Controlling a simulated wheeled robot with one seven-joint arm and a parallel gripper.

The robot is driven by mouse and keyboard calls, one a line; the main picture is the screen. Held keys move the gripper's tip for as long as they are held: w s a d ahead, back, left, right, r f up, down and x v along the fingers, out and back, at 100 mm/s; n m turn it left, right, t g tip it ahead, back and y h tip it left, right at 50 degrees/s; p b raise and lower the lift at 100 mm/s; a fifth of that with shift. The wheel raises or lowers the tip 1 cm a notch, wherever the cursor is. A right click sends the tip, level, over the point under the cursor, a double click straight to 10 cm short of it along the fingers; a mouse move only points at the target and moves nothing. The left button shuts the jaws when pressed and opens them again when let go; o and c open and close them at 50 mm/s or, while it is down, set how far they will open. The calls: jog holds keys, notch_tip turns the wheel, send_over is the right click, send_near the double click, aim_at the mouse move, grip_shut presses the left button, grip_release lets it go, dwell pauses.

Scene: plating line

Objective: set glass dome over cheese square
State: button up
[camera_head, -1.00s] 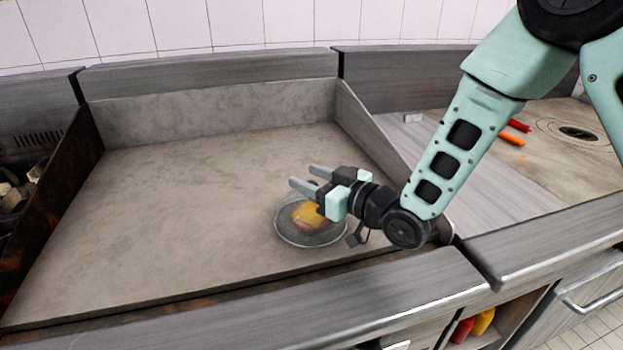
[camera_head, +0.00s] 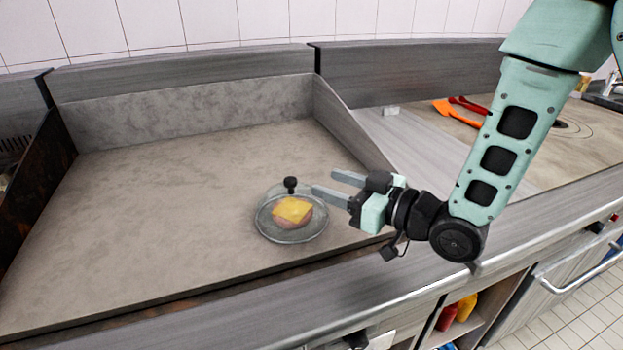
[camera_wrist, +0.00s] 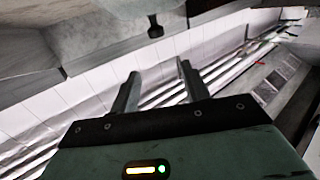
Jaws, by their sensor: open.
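The clear glass dome (camera_head: 266,222) sits on the grey griddle surface in the head view, its round rim flat on the plate. Its black knob (camera_head: 290,185) stands up on top. The yellow cheese square (camera_head: 292,210) lies on a brownish patty under the glass, inside the rim. My gripper (camera_head: 326,182) is open and empty, just right of the knob, with its fingers pointing left and apart from the dome. In the wrist view, my gripper (camera_wrist: 158,70) shows two spread fingers with nothing between them; the dark knob (camera_wrist: 155,28) shows beyond the fingertips.
The griddle plate (camera_head: 170,200) is clear to the left and behind the dome. A low metal side wall (camera_head: 350,125) bounds it on the right. An orange spatula (camera_head: 455,113) and a red utensil (camera_head: 468,104) lie on the far right counter. Red and yellow bottles (camera_head: 466,307) stand on a shelf below.

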jog(key=shift+p+v, duration=0.75)
jog(key=shift+v, duration=0.05)
jog(key=s+d+m+g+h, duration=0.1)
jog(key=s+g+h, duration=0.4)
jog(key=s, duration=0.6)
jog(key=s+d+r+m+g+h, duration=0.1)
jog(key=s+d+g+h, duration=0.2)
jog(key=s, duration=0.9)
jog(key=g+h, duration=0.3)
jog(key=h, duration=0.1)
jog(key=shift+d+r+h, duration=0.15)
jog(key=shift+d+h, duration=0.2)
jog(key=shift+h, duration=0.05)
